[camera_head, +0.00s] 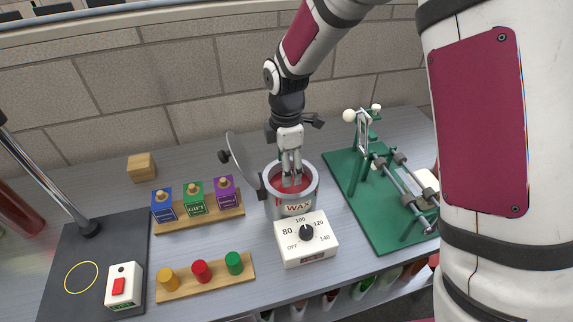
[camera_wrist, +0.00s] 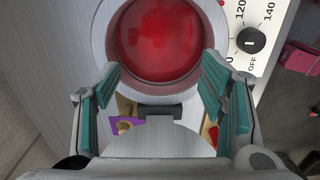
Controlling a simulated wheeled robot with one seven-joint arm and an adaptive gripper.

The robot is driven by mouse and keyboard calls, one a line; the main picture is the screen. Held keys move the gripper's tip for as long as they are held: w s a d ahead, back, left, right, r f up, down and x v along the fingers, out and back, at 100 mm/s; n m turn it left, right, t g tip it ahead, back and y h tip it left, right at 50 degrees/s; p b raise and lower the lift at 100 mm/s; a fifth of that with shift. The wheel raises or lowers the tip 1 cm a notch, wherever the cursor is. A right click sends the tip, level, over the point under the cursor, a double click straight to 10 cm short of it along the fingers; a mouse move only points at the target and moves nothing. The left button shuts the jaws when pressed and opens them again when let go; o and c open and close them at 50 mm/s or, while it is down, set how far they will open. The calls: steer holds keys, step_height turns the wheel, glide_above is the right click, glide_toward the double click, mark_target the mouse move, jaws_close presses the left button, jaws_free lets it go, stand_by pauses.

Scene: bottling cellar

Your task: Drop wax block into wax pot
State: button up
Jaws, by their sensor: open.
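The wax pot (camera_head: 297,207) is a grey metal cylinder marked WAX, with its round lid (camera_head: 243,158) swung open to the left. Glossy red wax (camera_wrist: 160,38) fills the inside of the pot in the wrist view. I cannot make out a separate wax block in the red or anywhere else. My gripper (camera_head: 291,180) points down over the pot mouth, with its fingertips at about rim height. In the wrist view my gripper (camera_wrist: 160,78) has its teal pads wide apart and nothing between them.
A dial box (camera_head: 306,240) stands in front of the pot. A green bottling rig (camera_head: 352,200) is close on the right. Wooden racks with small boxes (camera_head: 198,205) and coloured caps (camera_head: 201,271) are on the left. A wooden block (camera_head: 141,167) sits at the back left.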

step_height(320, 180, up, 12)
stand_by(0.4)
stand_by(0.6)
steer(key=s+d+r+m+t, duration=0.4)
steer(key=s+d+r+m, duration=0.85)
steer(key=s, duration=0.25)
steer(key=s+d+m+t, duration=0.1)
steer(key=s+d+m, duration=0.1)
steer(key=s+m, duration=0.5)
steer(key=shift+s+m+t, duration=0.3)
steer(key=shift+s+m, duration=0.05)
steer(key=shift+s, duration=0.45)
steer(key=shift+f, duration=0.2)
